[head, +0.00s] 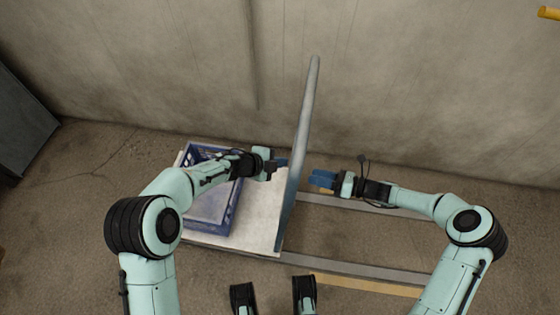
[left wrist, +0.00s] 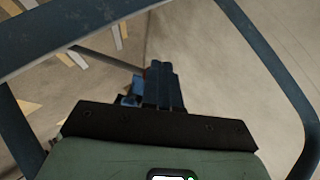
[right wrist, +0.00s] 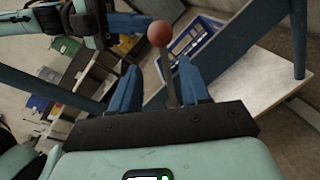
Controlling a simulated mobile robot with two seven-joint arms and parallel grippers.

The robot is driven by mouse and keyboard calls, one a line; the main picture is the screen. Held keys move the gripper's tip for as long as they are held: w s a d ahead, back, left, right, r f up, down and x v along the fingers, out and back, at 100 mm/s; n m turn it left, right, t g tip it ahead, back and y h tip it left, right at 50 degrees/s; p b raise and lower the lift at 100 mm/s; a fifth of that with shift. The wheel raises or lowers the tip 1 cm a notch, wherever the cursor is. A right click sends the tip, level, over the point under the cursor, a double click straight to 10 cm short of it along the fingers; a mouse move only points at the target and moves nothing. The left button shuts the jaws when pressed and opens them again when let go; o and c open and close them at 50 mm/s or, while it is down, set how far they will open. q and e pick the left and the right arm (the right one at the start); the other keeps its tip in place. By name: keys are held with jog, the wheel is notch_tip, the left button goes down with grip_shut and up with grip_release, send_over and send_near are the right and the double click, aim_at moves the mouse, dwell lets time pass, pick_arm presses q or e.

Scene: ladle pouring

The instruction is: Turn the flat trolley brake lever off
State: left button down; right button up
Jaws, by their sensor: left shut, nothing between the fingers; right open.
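The flat trolley has a pale deck (head: 262,225) and an upright tubular handle frame (head: 300,130). In the right wrist view, the brake lever is a thin grey rod (right wrist: 169,75) topped by a reddish ball knob (right wrist: 160,33). I cannot make it out in the head view. My right gripper (head: 312,180) is open, right of the handle frame. Its fingers (right wrist: 160,85) appear on either side of the rod in the picture; contact is not clear. My left gripper (head: 285,162) is shut and empty at the handle frame; its closed fingers show in the left wrist view (left wrist: 163,85).
A blue crate (head: 236,205) sits on the trolley deck, under my left forearm. Grey rails (head: 350,268) run along the floor to the right of the deck. A concrete wall (head: 420,90) stands behind, and a dark cabinet (head: 25,120) is at far left.

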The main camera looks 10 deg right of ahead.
jog(key=s+a+f+n+g+h, duration=0.2)
jog(key=s+f+n+g+h, duration=0.15)
jog(key=s+f, duration=0.35)
jog(key=s+a+f+n+g+h, duration=0.2)
jog(key=s+f+n, duration=0.25)
jog(key=f, duration=0.35)
pick_arm(q)
jog(key=shift+w+d+f, duration=0.2)
jog(key=shift+w+f, duration=0.05)
jog(key=shift+w, duration=0.3)
pick_arm(e)
jog(key=s+d+f+n+h, duration=0.1)
jog(key=s+f+n+h, duration=0.1)
jog(key=s+n, duration=0.4)
jog(key=s+d+f+n+h, duration=0.1)
jog(key=s+n+h, duration=0.4)
jog(key=n, duration=0.6)
jog(key=shift+s+f+n, duration=0.3)
jog(key=shift+s+f, duration=0.55)
jog(key=shift+f, duration=0.05)
pick_arm(q)
jog(key=shift+w+p, duration=0.1)
jog(key=shift+p, duration=0.2)
